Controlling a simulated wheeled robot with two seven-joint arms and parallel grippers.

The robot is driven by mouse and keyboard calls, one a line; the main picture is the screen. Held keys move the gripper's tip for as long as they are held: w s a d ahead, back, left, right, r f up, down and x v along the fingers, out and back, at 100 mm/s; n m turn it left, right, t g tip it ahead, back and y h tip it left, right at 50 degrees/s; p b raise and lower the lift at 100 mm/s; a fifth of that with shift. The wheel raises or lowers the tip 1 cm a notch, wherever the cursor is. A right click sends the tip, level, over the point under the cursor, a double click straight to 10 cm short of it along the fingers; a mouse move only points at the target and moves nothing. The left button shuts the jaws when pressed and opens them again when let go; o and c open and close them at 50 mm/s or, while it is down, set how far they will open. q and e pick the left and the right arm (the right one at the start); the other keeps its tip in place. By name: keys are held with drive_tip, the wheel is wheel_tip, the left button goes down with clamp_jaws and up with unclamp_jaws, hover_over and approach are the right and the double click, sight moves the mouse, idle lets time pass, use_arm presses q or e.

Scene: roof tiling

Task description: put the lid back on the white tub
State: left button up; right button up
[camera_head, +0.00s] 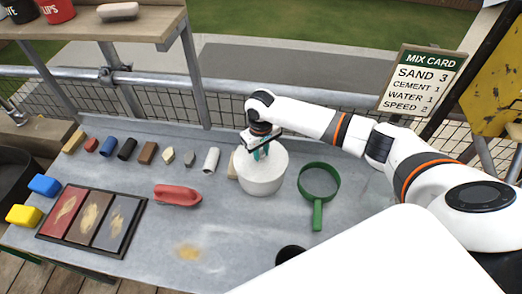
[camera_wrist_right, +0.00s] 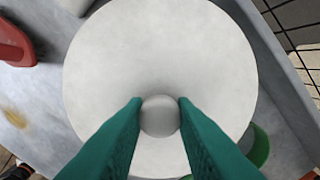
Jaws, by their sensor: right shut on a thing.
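The white tub (camera_head: 261,184) stands on the grey worktop near the middle of the head view. The round pale lid (camera_head: 275,156) is over the tub's mouth, and I cannot tell whether it is fully seated. In the right wrist view the lid (camera_wrist_right: 160,60) fills most of the picture as a wide disc with a round knob (camera_wrist_right: 160,116). My right gripper (camera_head: 259,153) is above the tub, its green fingers (camera_wrist_right: 160,117) shut on the knob from both sides. The tub's inside is hidden. My left gripper is not in view.
A green sieve (camera_head: 318,197) lies close right of the tub. A red float-like tool (camera_head: 177,195) lies to the left, beside a tray of colour samples (camera_head: 68,239). Several small blocks and a white cylinder (camera_head: 211,160) line the back. The front middle worktop is mostly clear.

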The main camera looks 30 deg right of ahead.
drive_tip(key=shift+p, duration=0.45)
idle(0.5)
drive_tip(key=o, duration=1.5)
drive_tip(key=shift+o, duration=0.2)
drive_tip(key=shift+r, duration=0.1)
wheel_tip(320, 180, up, 5)
drive_tip(key=p, duration=0.5)
drive_tip(key=shift+f, duration=0.2)
drive_tip(key=shift+r, duration=1.15)
clamp_jaws()
